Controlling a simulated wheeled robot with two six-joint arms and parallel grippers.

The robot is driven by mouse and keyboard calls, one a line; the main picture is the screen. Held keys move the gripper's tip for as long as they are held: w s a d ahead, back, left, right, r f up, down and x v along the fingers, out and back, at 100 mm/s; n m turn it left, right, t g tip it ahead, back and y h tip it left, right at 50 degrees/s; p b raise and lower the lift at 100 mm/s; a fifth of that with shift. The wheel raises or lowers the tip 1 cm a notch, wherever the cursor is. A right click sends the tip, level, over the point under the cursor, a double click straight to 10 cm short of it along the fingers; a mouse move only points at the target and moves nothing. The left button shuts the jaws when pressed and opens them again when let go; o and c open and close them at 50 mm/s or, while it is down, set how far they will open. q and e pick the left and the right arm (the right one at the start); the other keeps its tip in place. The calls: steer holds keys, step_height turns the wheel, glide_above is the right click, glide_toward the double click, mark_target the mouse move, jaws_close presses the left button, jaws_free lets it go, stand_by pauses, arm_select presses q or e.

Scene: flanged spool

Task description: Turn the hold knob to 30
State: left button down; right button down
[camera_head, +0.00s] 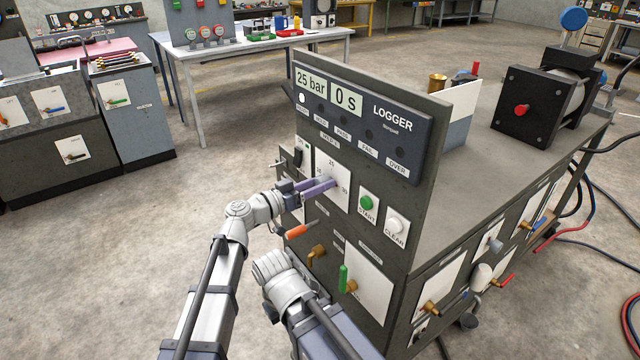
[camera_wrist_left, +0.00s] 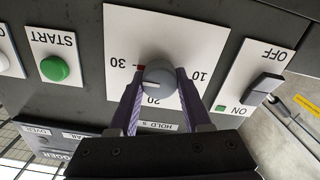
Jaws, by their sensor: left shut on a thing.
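The hold knob (camera_wrist_left: 163,86) is a round grey knob on a white scale plate (camera_wrist_left: 118,22), which appears upside down in the left wrist view with the numbers 10, 20 and 30. A white line on the knob lies toward the left in that view, and a red mark sits beside the 30. My left gripper (camera_wrist_left: 160,98) is shut on the knob, one purple finger on each side. In the head view my left gripper (camera_head: 325,186) reaches the scale plate (camera_head: 332,168) from the left and hides the knob. My right gripper is not in view.
The logger display (camera_head: 347,103) reads 25 bar and 0 S. A green START button (camera_head: 366,202) and a white CLEAR button (camera_head: 395,225) are right of the plate. A rocker switch (camera_wrist_left: 264,88) is close by. An orange handle (camera_head: 297,231) sticks out below.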

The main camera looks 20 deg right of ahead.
arm_select(q)
steer(key=shift+s, duration=0.1)
stand_by(0.4)
steer(key=shift+c, duration=1.8)
jaws_free()
steer(key=shift+a, duration=0.1)
steer(key=v, duration=0.7)
steer(key=shift+a, duration=0.3)
steer(key=shift+s, duration=0.15)
